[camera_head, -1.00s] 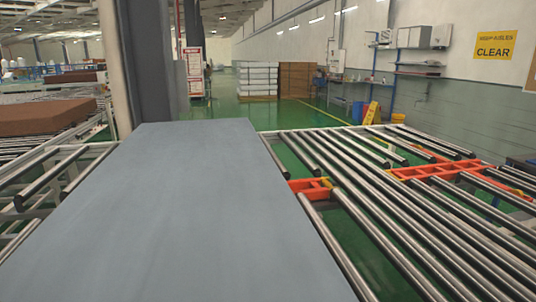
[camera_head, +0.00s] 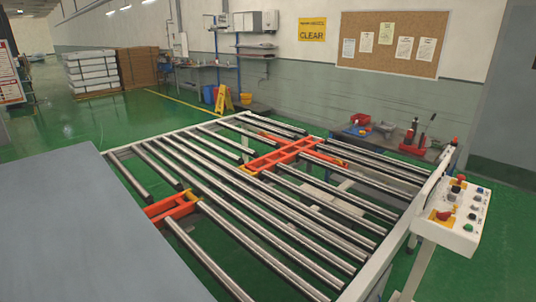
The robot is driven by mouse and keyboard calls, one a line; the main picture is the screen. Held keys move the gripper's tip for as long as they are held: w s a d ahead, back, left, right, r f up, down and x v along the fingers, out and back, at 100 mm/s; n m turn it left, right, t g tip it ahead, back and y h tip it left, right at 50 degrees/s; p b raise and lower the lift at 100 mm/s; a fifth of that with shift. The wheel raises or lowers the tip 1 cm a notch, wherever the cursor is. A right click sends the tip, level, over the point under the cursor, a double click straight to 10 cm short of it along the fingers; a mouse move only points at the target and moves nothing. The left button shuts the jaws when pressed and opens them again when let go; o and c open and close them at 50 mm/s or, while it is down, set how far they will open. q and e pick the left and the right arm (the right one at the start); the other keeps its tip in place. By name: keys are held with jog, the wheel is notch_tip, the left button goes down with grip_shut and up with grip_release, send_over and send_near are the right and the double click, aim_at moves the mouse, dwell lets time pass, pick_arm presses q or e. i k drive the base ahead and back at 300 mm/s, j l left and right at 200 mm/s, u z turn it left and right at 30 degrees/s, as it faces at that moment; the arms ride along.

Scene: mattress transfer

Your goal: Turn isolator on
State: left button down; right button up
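A white control box (camera_head: 465,237) stands at the right, by the near right corner of the roller conveyor. Its sloped face carries several small buttons and knobs. A red knob on a yellow plate (camera_head: 443,215) sits at its lower left, and another red knob (camera_head: 460,181) with yellow by it sits near its top. The view is too small to read labels or to tell which control is the isolator or how it is set. Neither of my grippers shows.
The roller conveyor (camera_head: 256,204) with orange transfer frames (camera_head: 280,156) fills the middle. A large grey flat slab (camera_head: 85,225) lies at the left. A bench with tools (camera_head: 385,140) stands behind the conveyor. Green floor (camera_head: 505,250) is clear right of the control box.

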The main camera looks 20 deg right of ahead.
aim_at(443, 216)
jog(key=z, duration=2.05)
